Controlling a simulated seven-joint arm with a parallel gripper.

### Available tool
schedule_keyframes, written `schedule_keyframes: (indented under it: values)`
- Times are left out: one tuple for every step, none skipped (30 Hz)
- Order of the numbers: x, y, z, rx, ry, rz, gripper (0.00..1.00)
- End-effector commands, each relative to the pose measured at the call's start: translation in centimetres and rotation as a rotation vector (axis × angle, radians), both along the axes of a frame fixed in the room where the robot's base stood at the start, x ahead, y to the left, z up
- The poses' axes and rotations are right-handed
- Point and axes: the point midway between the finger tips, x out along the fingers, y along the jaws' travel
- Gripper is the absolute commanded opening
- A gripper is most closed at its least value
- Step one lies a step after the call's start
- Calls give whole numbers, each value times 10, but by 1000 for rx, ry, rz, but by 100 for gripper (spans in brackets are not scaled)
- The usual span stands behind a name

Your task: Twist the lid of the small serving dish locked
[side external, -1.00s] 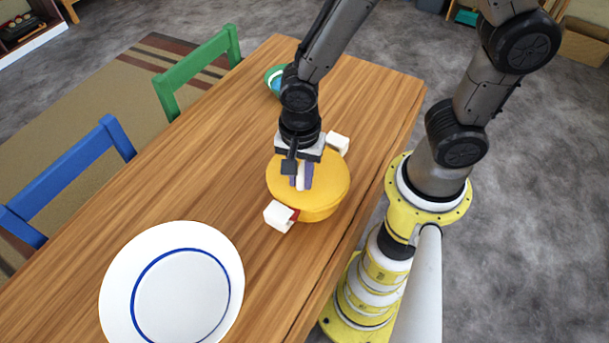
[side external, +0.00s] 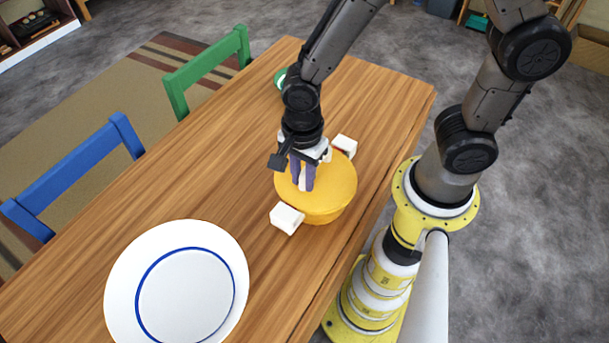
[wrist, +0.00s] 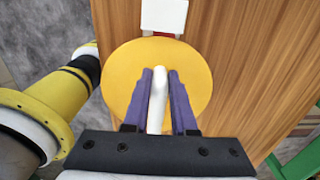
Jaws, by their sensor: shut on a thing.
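The small serving dish (side external: 324,217) is a round yellow dish on the wooden table, beside my base. Its flat yellow lid (side external: 336,185) sits on top and also shows in the wrist view (wrist: 125,75). A white upright grip (wrist: 157,105) stands at the lid's middle. My gripper (side external: 302,180) points down over the lid, its purple fingers shut on the white grip from both sides. A white block (side external: 287,218) is at the dish's near side and another white block (side external: 345,146) at its far side. Whether the lid is locked cannot be told.
A white plate with a blue ring (side external: 125,300) lies on the table (side external: 215,185) at the near left. A green bowl (side external: 280,79) is partly hidden behind my arm. A blue chair (side external: 75,165) and a green chair (side external: 205,70) stand along the far left edge.

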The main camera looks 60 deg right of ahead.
Motion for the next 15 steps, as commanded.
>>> schedule_keyframes:
  values:
    - [1,0,0,2,-3,-1,0]
    - [1,0,0,2,-3,0,0]
    - [1,0,0,2,-4,0,0]
    - [1,0,0,2,-4,0,0]
    - [1,0,0,2,-4,0,0]
    - [1,0,0,2,-4,0,0]
    - [1,1,1,2,-4,0,0]
    - [2,1,1,2,-5,0,30]
    - [2,1,1,2,-5,1,37]
    - [1,1,1,2,-5,1,43]
    - [1,1,0,2,-4,1,48]
    - [1,0,0,2,-4,1,55]
    - [1,0,0,2,-4,1,60]
    - [1,0,0,2,-4,1,60]
    - [1,0,0,2,-3,1,60]
